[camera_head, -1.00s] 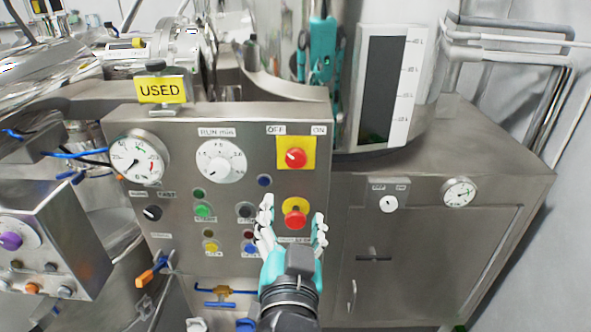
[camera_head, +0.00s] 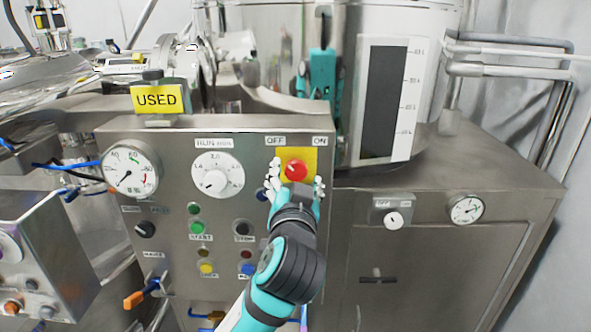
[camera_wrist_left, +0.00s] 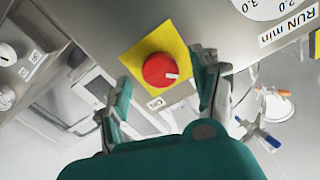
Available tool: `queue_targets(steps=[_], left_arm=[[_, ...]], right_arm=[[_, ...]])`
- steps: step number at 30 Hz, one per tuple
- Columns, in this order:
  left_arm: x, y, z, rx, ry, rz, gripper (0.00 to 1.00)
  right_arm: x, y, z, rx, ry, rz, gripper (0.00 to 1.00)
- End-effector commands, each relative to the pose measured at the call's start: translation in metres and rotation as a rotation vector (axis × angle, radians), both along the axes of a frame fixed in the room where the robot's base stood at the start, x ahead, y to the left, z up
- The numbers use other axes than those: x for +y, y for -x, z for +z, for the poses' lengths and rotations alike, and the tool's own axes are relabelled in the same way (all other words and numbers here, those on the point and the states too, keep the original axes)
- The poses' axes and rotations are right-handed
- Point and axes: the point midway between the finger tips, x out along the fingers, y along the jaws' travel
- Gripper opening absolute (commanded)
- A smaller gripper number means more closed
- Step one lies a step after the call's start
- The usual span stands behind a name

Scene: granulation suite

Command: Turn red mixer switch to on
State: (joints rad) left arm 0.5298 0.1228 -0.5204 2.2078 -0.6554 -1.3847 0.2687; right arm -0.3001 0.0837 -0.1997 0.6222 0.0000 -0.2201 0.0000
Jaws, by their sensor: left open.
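The red mixer switch (camera_head: 296,170) is a round red knob on a yellow plate, on the upper right of the steel control panel. OFF and ON labels sit above it. It also shows in the left wrist view (camera_wrist_left: 160,70), with a white mark on its right side there. My left gripper (camera_head: 296,184) is open just below the knob, its fingers spread to either side. In the left wrist view its fingertips (camera_wrist_left: 167,70) flank the knob, and I see no contact. My right gripper is not in view.
A RUN MIN dial (camera_head: 218,175) is left of the switch, with a green button (camera_head: 197,227) below it. A gauge (camera_head: 131,171) is at the panel's left. A yellow USED sign (camera_head: 158,98) stands on top. A steel cabinet (camera_head: 440,260) is at right.

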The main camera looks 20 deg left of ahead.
Motion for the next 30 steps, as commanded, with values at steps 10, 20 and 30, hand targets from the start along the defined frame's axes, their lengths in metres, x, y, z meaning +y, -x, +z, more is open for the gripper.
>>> queue_targets(steps=[10,20,30], left_arm=[[0.005,-0.016,0.0,0.0,0.001,0.0,0.65],[0.005,-0.016,0.0,0.0,0.001,0.0,0.4],[0.005,-0.016,0.0,0.0,-0.001,0.0,0.09]], right_arm=[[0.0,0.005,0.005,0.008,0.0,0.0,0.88],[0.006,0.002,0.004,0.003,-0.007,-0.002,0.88],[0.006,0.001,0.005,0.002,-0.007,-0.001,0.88]])
